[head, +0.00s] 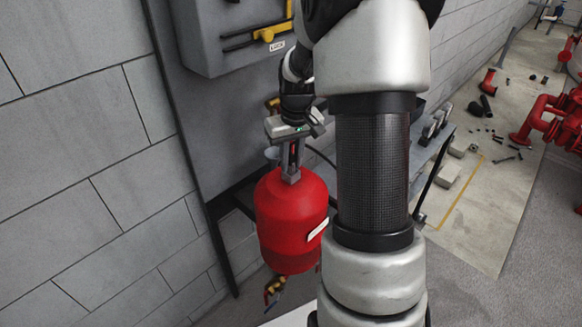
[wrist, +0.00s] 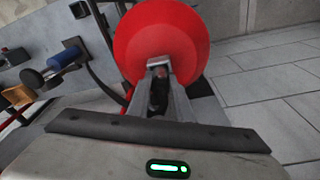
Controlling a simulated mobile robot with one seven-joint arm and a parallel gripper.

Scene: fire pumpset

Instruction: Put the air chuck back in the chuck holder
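My gripper (head: 291,172) points down in front of a red tank (head: 292,215) in the head view. In the wrist view, my gripper's fingers (wrist: 160,80) reach toward the same red tank (wrist: 150,42). They are close together with a narrow gap. A small dark shape shows in the gap, but I cannot tell if it is the air chuck held there. I cannot clearly make out the air chuck or the chuck holder. A small grey cup-like part (head: 271,153) beside my gripper is partly hidden.
A blue cylindrical fitting (wrist: 68,57) with a black hose (wrist: 104,87) is at the left in the wrist view. A grey box (head: 235,35) hangs on the wall panel. A brass valve (head: 274,287) is under the tank. A low bench (head: 428,160) stands behind my arm.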

